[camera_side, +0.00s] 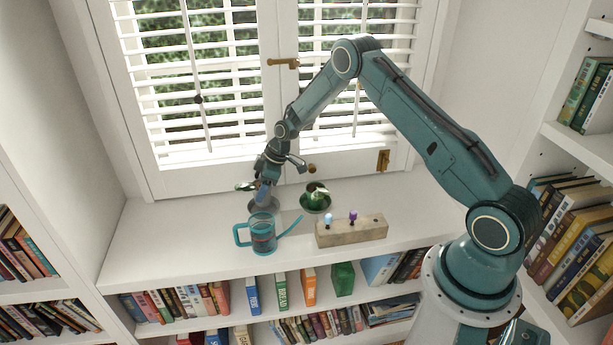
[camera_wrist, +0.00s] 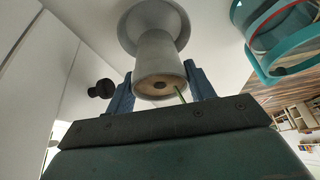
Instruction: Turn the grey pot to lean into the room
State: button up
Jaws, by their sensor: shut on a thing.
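The grey pot (camera_wrist: 160,65) is between the two blue fingers of my gripper (camera_wrist: 161,90) in the wrist view, and my gripper is shut on it. Brown soil and a thin green stem show at its mouth. The pot stands at its grey saucer (camera_wrist: 128,28); I cannot tell whether it touches it. In the side view my gripper (camera_side: 264,189) is low over the grey saucer (camera_side: 263,204) on the white sill, in front of the window. The gripper hides most of the pot there, and a bit of green leaf shows at its left.
A teal watering can (camera_side: 263,235) stands close in front, its spout pointing right. A green pot (camera_side: 316,190) on a green saucer is to the right. A wooden block (camera_side: 350,231) with blue and purple-topped pegs lies near the front edge. The sill's left side is clear.

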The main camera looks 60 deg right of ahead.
jog(key=shift+f, duration=1.2)
jog(key=o, duration=1.4)
jog(key=shift+c, duration=0.2)
jog(key=shift+f, duration=0.1)
jog(key=v, duration=1.4)
